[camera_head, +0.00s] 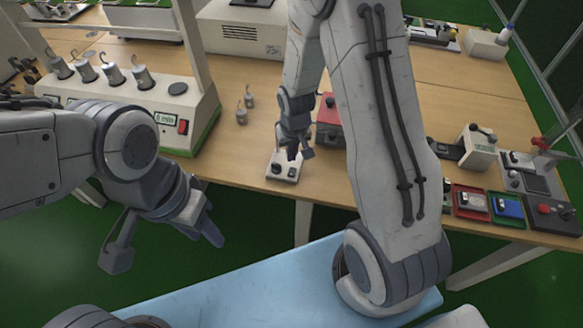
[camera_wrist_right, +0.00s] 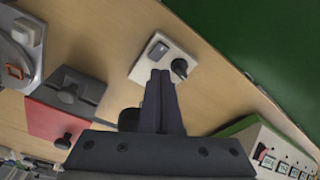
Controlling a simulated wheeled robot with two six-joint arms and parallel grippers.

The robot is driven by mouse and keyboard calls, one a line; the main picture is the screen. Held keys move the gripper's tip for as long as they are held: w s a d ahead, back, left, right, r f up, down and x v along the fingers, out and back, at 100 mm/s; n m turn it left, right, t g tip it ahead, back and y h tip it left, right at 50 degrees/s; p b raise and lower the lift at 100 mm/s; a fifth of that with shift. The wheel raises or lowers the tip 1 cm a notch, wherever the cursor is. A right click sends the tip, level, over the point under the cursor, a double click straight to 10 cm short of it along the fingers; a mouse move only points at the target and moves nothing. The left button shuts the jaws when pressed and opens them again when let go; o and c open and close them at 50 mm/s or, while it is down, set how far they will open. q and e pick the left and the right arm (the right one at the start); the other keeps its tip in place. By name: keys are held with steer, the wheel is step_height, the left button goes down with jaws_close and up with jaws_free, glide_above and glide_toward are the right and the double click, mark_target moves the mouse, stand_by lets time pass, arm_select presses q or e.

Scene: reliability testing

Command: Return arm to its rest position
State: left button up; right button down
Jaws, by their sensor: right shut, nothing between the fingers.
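My right arm reaches across the table in the head view. Its gripper (camera_head: 296,152) is close to a small white switch box (camera_head: 284,167) with a dark knob, near the table's front edge. In the right wrist view the fingers (camera_wrist_right: 162,90) are together and empty, their tips overlapping the near side of the switch box (camera_wrist_right: 165,57); I cannot tell whether they touch it. My left gripper (camera_head: 165,240) is open and empty, its two fingers wide apart, hanging in front of the table over the green floor.
A red box (camera_head: 328,122) stands just beyond the right gripper.

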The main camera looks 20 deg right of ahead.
steer(key=shift+r, duration=0.5)
steer(key=s+a+r+n, duration=0.3)
steer(key=s+a+r, duration=0.3)
steer(key=a+r, duration=0.35)
steer(key=s+a+r+n+g, duration=0.1)
steer(key=s+r, duration=0.3)
steer(key=s, duration=0.4)
steer(key=s+a+r+n+y, duration=0.1)
steer(key=s+a+r+n, duration=0.2)
steer(key=s, duration=0.6)
step_height(320, 180, up, 2)
steer(key=shift+s+a+r+n+g, duration=0.1)
steer(key=shift+s+a+n+g, duration=0.15)
steer(key=shift+a+n+g, duration=0.2)
